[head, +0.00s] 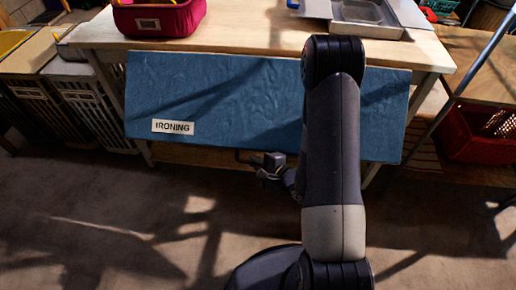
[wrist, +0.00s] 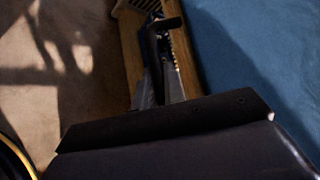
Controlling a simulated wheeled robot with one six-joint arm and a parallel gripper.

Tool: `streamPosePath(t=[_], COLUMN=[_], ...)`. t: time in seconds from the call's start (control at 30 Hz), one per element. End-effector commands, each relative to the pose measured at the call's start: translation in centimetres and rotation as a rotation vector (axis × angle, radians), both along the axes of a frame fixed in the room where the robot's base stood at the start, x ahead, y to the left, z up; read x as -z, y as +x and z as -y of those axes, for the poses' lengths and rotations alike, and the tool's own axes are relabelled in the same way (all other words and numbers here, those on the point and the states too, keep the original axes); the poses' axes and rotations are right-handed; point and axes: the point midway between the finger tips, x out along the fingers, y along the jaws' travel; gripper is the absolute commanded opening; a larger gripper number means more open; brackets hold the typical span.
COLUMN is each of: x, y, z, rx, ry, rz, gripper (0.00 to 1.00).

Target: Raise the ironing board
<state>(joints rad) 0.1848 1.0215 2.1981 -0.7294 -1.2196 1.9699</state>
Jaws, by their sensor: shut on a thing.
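The ironing board (head: 230,95) is a blue padded panel with a white "IRONING" label. It hangs folded down and tilted against the front of the wooden table. My gripper (head: 262,161) is at the middle of the board's lower edge, partly hidden by my arm. It is shut on a small dark handle (head: 243,156) just below that edge. In the wrist view the gripper (wrist: 163,60) points away from the camera, with the dark handle (wrist: 166,24) at its tips. The blue board (wrist: 265,60) fills the right side there.
On the wooden table (head: 245,36) stand a red fabric bin (head: 158,20) and a grey tray (head: 368,18). Slatted crates (head: 85,105) stand at the left. A red basket (head: 480,135) and a slanting metal pole (head: 470,75) are at the right. The floor in front is clear.

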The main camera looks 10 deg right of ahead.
Motion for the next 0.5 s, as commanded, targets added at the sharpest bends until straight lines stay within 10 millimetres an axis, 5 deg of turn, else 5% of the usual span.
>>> streamPosePath(t=[0.5], x=[-7.7], y=[-5.3], z=[-1.7], rx=[0.001], ry=[0.08], rz=[-0.255], gripper=[0.0])
